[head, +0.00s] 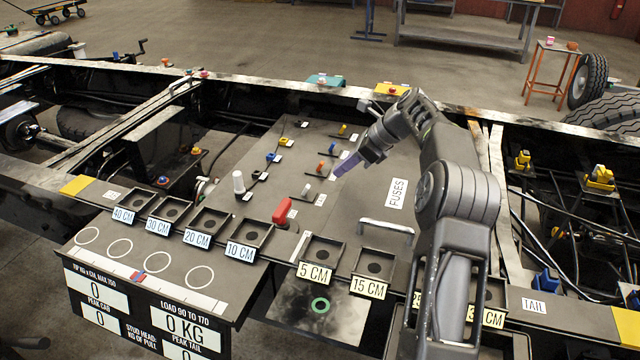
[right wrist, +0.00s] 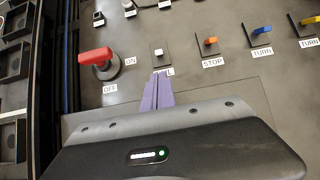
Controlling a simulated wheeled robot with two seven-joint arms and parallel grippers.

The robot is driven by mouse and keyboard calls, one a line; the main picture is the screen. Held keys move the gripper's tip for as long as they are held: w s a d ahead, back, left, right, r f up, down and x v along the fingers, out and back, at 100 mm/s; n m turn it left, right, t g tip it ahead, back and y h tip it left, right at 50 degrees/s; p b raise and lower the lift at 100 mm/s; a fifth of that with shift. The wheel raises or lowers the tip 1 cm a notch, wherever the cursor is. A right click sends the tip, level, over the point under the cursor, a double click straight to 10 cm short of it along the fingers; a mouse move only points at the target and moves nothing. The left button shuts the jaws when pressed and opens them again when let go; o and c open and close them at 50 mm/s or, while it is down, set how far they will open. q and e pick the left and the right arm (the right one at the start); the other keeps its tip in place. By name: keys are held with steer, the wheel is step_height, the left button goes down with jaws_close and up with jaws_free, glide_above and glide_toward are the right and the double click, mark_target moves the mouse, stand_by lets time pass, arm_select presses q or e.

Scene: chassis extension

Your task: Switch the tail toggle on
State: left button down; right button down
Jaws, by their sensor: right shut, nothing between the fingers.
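A small toggle with a white tip (right wrist: 158,53) stands on the dark panel in the right wrist view. Its label is partly hidden by my fingers; only a final "L" reads. It also shows in the head view (head: 306,190), between the red handle and the orange-tipped toggle. My right gripper (head: 338,173) is shut and empty, with purple fingers pointing down-left over the panel. In the right wrist view its fingertips (right wrist: 157,76) appear just below the white-tipped toggle, over the label; whether they touch anything I cannot tell. My left gripper is not in view.
A red handle (right wrist: 97,57) marked OFF and ON stands left of the toggle. An orange-tipped toggle (right wrist: 210,42) marked STOP and a blue-tipped one (right wrist: 262,31) marked TURN stand right. A metal bar handle (head: 386,226) is nearby. A TAIL label (head: 534,305) sits on the right rail.

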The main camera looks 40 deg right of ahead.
mark_target(306, 190)
steer(key=shift+p+x, duration=0.4)
steer(key=shift+x, duration=4.7)
steer(key=shift+r, duration=0.1)
